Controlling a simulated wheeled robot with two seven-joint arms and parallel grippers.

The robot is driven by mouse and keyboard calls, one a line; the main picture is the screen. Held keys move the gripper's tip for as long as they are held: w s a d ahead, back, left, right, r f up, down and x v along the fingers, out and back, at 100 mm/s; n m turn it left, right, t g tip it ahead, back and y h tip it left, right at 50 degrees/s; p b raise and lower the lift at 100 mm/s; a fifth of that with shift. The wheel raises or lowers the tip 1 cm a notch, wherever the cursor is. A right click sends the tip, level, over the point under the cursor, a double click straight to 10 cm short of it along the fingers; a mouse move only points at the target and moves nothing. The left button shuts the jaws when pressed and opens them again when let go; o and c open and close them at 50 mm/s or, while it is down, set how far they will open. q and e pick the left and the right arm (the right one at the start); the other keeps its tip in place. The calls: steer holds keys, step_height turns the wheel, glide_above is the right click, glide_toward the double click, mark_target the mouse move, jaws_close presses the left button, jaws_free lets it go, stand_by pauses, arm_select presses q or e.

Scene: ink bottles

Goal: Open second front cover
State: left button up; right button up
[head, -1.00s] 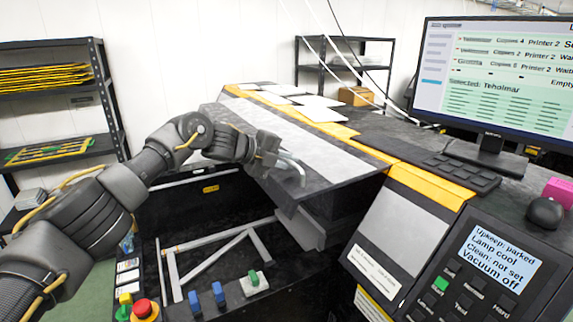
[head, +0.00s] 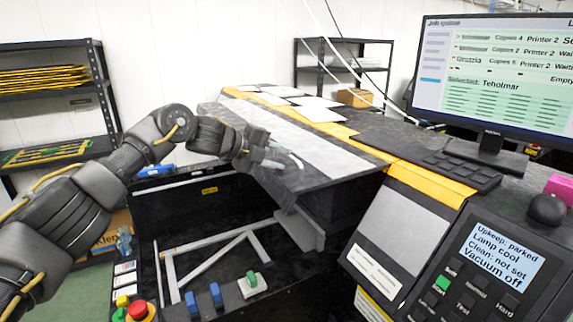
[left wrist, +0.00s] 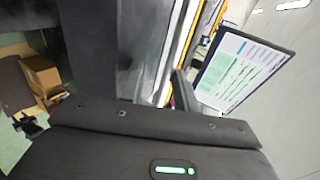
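The printer's raised front cover (head: 322,173) is a broad dark panel with a pale grey stripe, standing out over an open black bay in the head view. I cannot tell for sure whether it is the second cover. My left gripper (head: 283,161) is over the cover's left front part, its pale fingers at the panel surface. Whether they touch it or are open or shut is unclear. The left wrist view shows mostly my own dark wrist housing and a dark surface (left wrist: 95,45) beyond it. My right gripper is out of view.
The open bay holds a grey metal frame (head: 168,270) with blue and green knobs. A red button (head: 141,310) is at its front left. A control panel (head: 478,275) is at right, below a monitor (head: 490,85). Shelves (head: 50,100) and a cardboard box (head: 112,228) are at left.

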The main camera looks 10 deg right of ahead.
arm_select(q)
steer(key=b+v, duration=0.2)
steer(key=v, duration=0.5)
steer(key=shift+s+a+r+b, duration=0.15)
steer(key=shift+a+r+b, duration=0.05)
steer(key=shift+a+b, duration=0.1)
